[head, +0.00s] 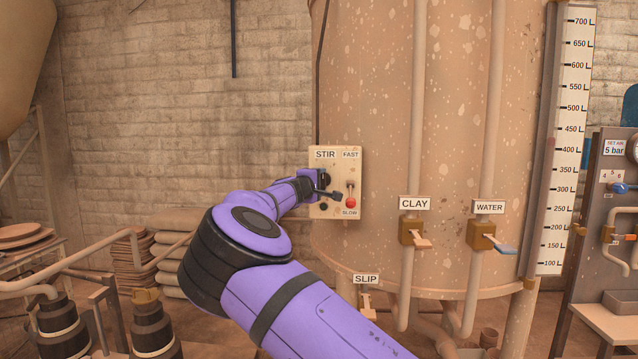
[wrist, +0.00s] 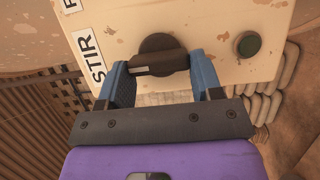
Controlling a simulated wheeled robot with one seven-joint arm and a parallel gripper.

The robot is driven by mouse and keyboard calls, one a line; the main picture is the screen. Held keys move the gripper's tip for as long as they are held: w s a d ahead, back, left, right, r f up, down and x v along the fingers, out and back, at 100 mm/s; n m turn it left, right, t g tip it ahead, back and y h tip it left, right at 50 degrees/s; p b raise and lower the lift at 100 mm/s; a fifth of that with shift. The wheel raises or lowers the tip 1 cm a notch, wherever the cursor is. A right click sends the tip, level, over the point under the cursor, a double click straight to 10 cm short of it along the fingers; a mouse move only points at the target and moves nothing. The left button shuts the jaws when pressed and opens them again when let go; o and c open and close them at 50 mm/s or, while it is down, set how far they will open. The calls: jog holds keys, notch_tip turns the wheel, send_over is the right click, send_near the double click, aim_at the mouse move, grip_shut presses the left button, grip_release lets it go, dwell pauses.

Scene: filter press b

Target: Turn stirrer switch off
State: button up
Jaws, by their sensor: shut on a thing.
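The stirrer switch is a dark rotary knob (wrist: 160,60) on a cream control box (head: 333,207) marked STIR, fixed to the front of the big tank. In the wrist view its handle bar lies roughly across the picture, between the two blue fingers. My gripper (wrist: 162,78) is shut on the knob. In the head view my gripper (head: 325,188) reaches the box from the left and hides most of the knob. A dark green round button (wrist: 248,44) sits beside the knob in the wrist view.
A red-knobbed slider (head: 350,202) marked FAST and SLOW is just right of my gripper on the same box. The CLAY valve (head: 412,232), WATER valve (head: 482,236) and SLIP valve (head: 366,300) are on pipes nearby. Stacked sacks (head: 170,262) stand at lower left.

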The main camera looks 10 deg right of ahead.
jog(key=shift+f, duration=0.1)
jog(key=o, duration=0.9)
jog(key=v, duration=1)
jog(key=shift+s+a, duration=0.25)
